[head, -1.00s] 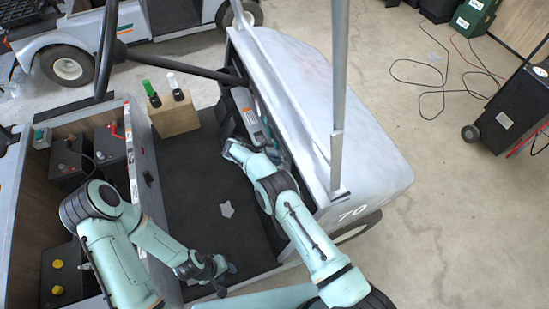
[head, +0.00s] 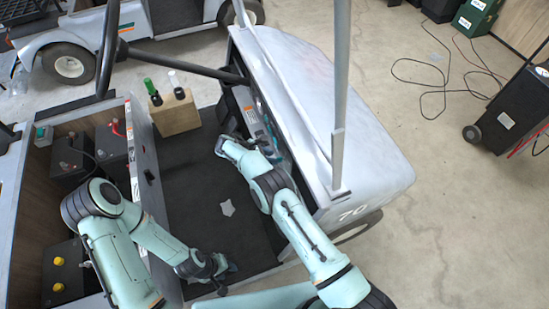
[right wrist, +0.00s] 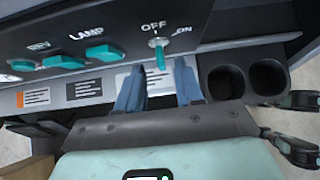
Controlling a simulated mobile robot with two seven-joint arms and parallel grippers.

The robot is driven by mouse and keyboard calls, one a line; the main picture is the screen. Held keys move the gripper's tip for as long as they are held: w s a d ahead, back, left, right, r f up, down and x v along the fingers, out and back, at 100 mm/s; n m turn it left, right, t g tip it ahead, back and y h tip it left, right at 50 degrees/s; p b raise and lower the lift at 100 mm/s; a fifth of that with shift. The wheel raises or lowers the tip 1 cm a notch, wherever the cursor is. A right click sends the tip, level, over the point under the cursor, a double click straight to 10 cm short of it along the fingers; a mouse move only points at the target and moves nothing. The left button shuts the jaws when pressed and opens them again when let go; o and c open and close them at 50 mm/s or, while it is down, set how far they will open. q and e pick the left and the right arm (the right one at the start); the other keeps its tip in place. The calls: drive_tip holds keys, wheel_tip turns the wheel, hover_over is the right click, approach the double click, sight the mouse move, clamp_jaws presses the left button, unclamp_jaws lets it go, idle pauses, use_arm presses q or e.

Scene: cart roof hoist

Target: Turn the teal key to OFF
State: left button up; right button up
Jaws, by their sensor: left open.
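The teal key (right wrist: 161,57) sits in a round switch on the dark dash panel in the right wrist view. OFF is printed above it and ON to its upper right. Its grip hangs downward in that picture; which mark it is set to I cannot tell. My right gripper (right wrist: 160,78) is open, with its two blue fingers apart on either side of the key's lower end; contact does not show. In the head view my right gripper (head: 230,147) is at the cart's dash, and the key is not discernible. My left gripper (head: 222,272) is open, low over the cart floor.
Teal switches, one marked LAMP (right wrist: 103,52), lie left of the key, and a cup holder (right wrist: 246,80) lies right. The cart's roof post (head: 338,110) rises beside the dash. A wooden block (head: 175,112) with green and white handles stands at the floor's far end.

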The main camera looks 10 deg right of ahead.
drive_tip(key=v, duration=1)
drive_tip(key=shift+a, duration=0.1)
